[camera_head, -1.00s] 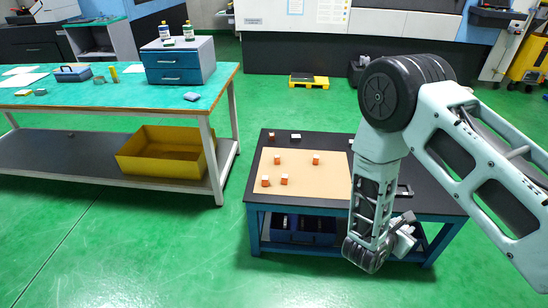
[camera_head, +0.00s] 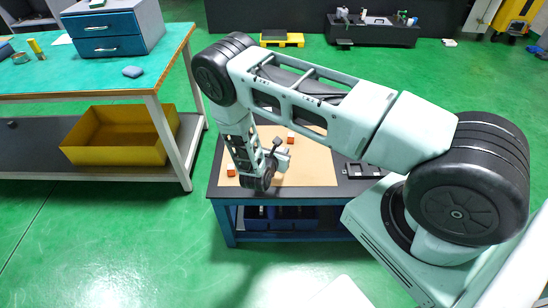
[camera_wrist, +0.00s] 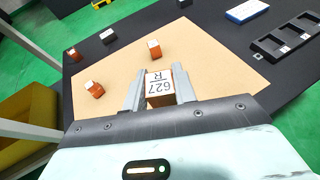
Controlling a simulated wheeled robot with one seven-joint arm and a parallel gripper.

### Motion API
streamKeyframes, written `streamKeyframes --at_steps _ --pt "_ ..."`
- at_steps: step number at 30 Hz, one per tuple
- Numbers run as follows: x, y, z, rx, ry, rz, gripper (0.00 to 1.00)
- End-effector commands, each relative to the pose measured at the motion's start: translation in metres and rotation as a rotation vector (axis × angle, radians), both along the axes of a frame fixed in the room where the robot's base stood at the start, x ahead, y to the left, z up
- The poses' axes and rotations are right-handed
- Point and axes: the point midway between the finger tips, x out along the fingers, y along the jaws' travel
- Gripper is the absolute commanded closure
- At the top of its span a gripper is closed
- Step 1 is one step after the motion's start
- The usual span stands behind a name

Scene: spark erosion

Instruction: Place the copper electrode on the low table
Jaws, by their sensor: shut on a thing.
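My gripper (camera_wrist: 160,88) is shut on a copper electrode (camera_wrist: 160,86), a small block with a white top marked "627 R" and copper-orange sides. It is over the tan mat of the low table; I cannot tell whether the block touches the mat. The low table (camera_head: 228,214) has a dark top and blue frame, and its dark top also shows in the wrist view (camera_wrist: 215,60). In the head view my gripper (camera_head: 280,160) is over the table's left half, and the held electrode is hidden or too small to make out.
Other copper blocks stand on the mat (camera_wrist: 120,65), one left of my gripper (camera_wrist: 94,88) and one beyond it (camera_wrist: 154,49). Another is at the mat's corner (camera_wrist: 72,54). A black slotted holder (camera_wrist: 285,42) lies at right. A green-topped workbench (camera_head: 100,75) stands left.

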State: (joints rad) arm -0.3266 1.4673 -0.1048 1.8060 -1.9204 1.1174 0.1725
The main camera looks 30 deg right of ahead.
Motion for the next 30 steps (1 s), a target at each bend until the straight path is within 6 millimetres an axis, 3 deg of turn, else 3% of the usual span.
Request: streamKeyframes --at_steps 9,21,30 --pt "0.006 -0.010 -0.055 -0.002 -0.001 -0.006 1.00" --pt "0.006 -0.009 -0.102 -0.001 -0.002 -0.006 1.00" --pt "0.006 -0.009 -0.112 -0.002 -0.002 -0.004 1.00"
